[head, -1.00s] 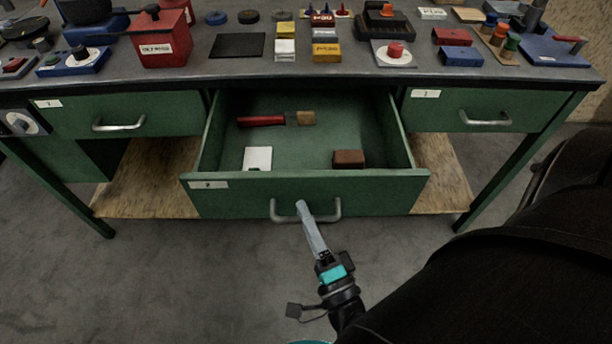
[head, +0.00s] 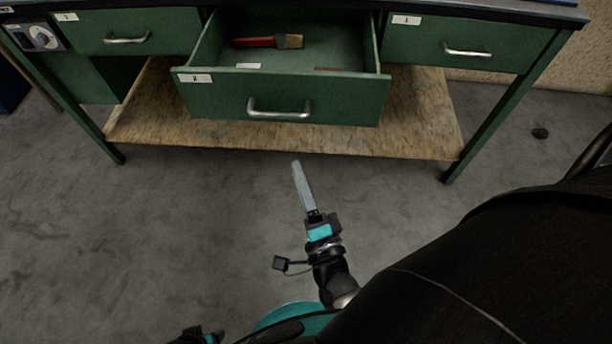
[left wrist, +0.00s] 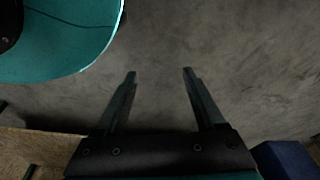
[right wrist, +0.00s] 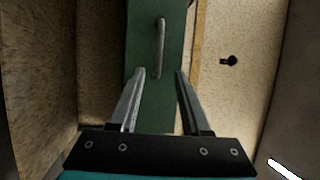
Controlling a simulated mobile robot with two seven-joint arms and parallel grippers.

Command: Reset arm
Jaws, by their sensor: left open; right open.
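My right gripper (head: 296,166) points at the workbench from the front, over the floor. Its fingers are apart and empty in the right wrist view (right wrist: 158,75). The open green middle drawer (head: 225,98) stands ahead of it, with its silver handle (head: 279,110) clear of the fingers. A handle on a green front (right wrist: 160,48) shows beyond the fingertips in the right wrist view. My left gripper (left wrist: 159,74) is open and empty over bare grey floor in the left wrist view; its fingers cannot be made out in the head view.
A red-handled brush (head: 268,41) lies in the open drawer. Closed drawers sit at left (head: 120,35) and right (head: 465,45). A wooden lower shelf (head: 330,140) runs beneath. The floor before the bench is clear.

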